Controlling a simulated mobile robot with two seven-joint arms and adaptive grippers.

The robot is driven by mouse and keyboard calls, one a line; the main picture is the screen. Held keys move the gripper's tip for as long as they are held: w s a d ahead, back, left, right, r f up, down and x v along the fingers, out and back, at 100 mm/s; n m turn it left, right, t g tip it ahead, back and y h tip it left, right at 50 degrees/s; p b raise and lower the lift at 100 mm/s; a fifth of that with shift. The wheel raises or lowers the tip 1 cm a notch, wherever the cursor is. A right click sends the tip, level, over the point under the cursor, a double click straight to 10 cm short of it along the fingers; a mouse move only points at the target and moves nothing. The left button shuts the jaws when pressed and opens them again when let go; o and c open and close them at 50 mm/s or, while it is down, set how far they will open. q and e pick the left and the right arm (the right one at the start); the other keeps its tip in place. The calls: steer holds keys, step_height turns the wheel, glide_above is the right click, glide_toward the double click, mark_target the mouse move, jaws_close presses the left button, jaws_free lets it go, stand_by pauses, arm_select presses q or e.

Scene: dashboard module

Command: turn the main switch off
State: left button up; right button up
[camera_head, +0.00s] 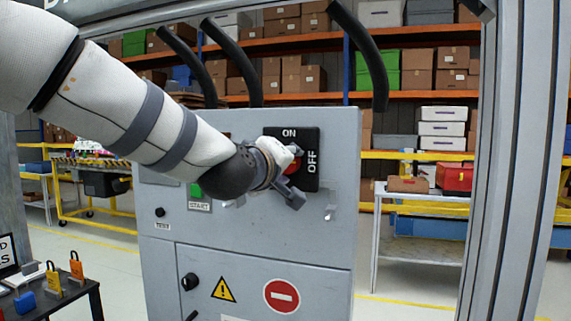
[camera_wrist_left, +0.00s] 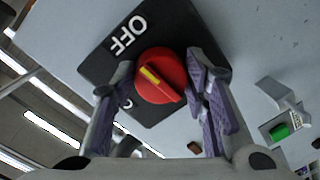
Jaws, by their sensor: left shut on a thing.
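The main switch is a red rotary knob (camera_head: 294,166) on a black plate (camera_head: 309,138) marked ON at the top and OFF on the right, on the grey cabinet front. My left gripper (camera_head: 289,173) is at the plate and covers much of the knob. In the left wrist view the knob (camera_wrist_left: 165,72) sits between the two fingers, and the gripper (camera_wrist_left: 160,77) is shut on it. The knob's yellow mark slants toward the OFF word. The ON word is mostly hidden behind a finger. My right gripper is not in view.
A small metal hasp (camera_head: 330,212) stands out below right of the plate. A dark table (camera_head: 75,293) with padlocks (camera_head: 76,266) is at lower left.

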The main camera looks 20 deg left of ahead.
arm_select(q)
steer(key=shift+r+m, duration=0.1)
steer(key=shift+m, duration=0.5)
steer(key=o, duration=1.1)
steer(key=shift+o, duration=0.2)
steer(key=shift+s, duration=0.1)
steer(key=s+r, duration=0.1)
steer(key=s, duration=1)
steer(key=shift+s+a, duration=0.2)
steer(key=shift+s, duration=0.15)
